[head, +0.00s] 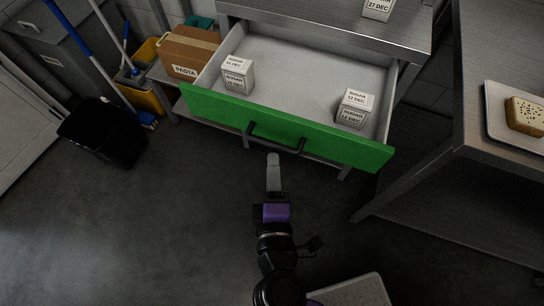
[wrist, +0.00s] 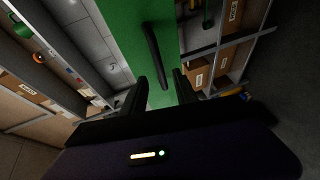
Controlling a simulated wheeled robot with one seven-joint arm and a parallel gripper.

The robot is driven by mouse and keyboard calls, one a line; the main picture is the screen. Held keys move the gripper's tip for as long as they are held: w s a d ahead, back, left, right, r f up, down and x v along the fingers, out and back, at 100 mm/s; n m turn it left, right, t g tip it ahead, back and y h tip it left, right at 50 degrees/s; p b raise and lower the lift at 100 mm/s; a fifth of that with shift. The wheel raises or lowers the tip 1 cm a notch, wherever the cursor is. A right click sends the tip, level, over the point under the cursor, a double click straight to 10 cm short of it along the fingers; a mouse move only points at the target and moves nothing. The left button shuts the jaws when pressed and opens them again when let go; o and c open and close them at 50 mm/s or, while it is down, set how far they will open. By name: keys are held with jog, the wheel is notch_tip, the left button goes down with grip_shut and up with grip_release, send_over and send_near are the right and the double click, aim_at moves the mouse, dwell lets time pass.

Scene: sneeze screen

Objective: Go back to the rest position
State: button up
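My gripper (head: 273,160) reaches toward the open drawer and is just in front of its black handle (head: 275,141). In the wrist view my gripper (wrist: 160,82) has two dark fingers spread apart with nothing held. The handle (wrist: 154,50) shows just beyond and between the fingertips; I cannot tell whether they touch. The drawer's green front (head: 330,141) is pulled well out from under the steel counter.
Sugar boxes stand inside the drawer at left (head: 237,75) and right (head: 352,108). Another sugar box (head: 378,8) is on the counter. A black bin (head: 103,135) stands at left. A steel table (head: 475,135) with a tray is at right. Floor between is clear.

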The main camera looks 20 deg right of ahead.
jog(key=shift+s, duration=0.2)
jog(key=shift+a, duration=0.15)
dwell(0.3)
jog(key=a+y, duration=0.4)
jog(key=a, duration=0.1)
jog(key=s+d+r+m+y, duration=0.1)
jog(key=s+d+m+y, duration=0.15)
jog(key=s+m, duration=0.3)
jog(key=s+d+r+m+h+p, duration=0.1)
jog(key=s+d+r+m, duration=0.3)
jog(key=s+d, duration=0.3)
jog(key=s+d+r+m+h+p, duration=0.1)
jog(key=s+d+r+m, duration=0.3)
jog(key=s+d, duration=0.4)
jog(key=shift+s+d+m+g+h+p, duration=0.3)
jog(key=shift+s+m+g+h+p, duration=0.15)
jog(key=shift+m, duration=0.1)
